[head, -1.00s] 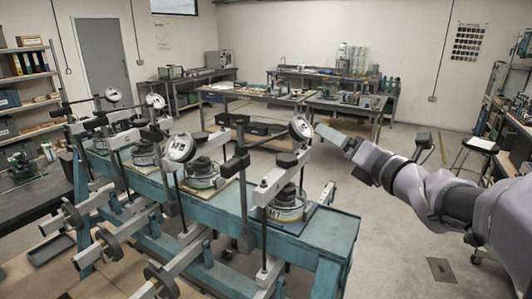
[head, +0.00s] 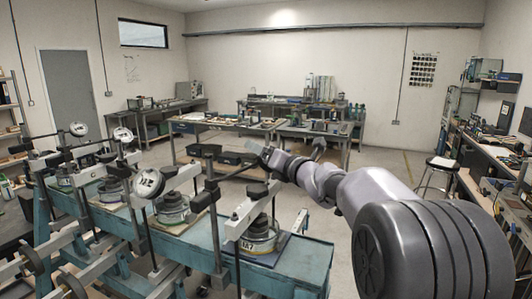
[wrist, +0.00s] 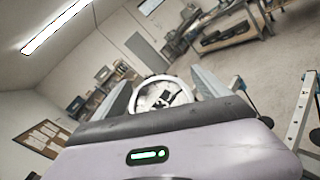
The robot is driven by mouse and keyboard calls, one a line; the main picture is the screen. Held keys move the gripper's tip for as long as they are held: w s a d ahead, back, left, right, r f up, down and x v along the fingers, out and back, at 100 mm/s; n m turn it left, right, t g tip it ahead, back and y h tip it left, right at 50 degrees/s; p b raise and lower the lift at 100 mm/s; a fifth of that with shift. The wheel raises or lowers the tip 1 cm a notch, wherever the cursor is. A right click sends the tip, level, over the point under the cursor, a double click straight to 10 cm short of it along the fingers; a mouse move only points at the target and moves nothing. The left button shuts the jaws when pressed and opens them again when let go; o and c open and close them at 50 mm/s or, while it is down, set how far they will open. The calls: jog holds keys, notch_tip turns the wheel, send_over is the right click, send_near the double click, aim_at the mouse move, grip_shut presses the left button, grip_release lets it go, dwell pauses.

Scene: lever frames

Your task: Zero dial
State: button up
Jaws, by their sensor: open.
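Several round white dial gauges stand on posts along a teal lever-frame bench (head: 290,268). In the head view they include a far dial (head: 79,129), a second dial (head: 123,134) and a nearer dial (head: 149,183). The dial of the rightmost frame is not visible there; my gripper (head: 262,156) is in front of its post top. In the wrist view a white dial face (wrist: 158,94) with dark markings shows between the two open fingers of my gripper (wrist: 160,78). I cannot tell whether the fingers touch it. Its lower edge is hidden by my gripper body.
The rightmost frame has a round cell (head: 260,236) below a dark post (head: 213,215) and a pale lever beam (head: 245,208). Weights (head: 30,255) hang at the left. Work tables (head: 225,125) stand behind, and a stool (head: 440,163) stands on open floor at the right.

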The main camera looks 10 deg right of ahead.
jog(key=c, duration=1.4)
jog(key=shift+d+m+h, duration=0.15)
jog(key=shift+m+h, duration=0.85)
jog(key=shift+m, duration=0.2)
jog(key=shift+d+f+m+g+h, duration=0.2)
jog(key=shift+m+g+h, duration=0.1)
jog(key=shift+m+h, duration=0.35)
jog(key=o, duration=1.4)
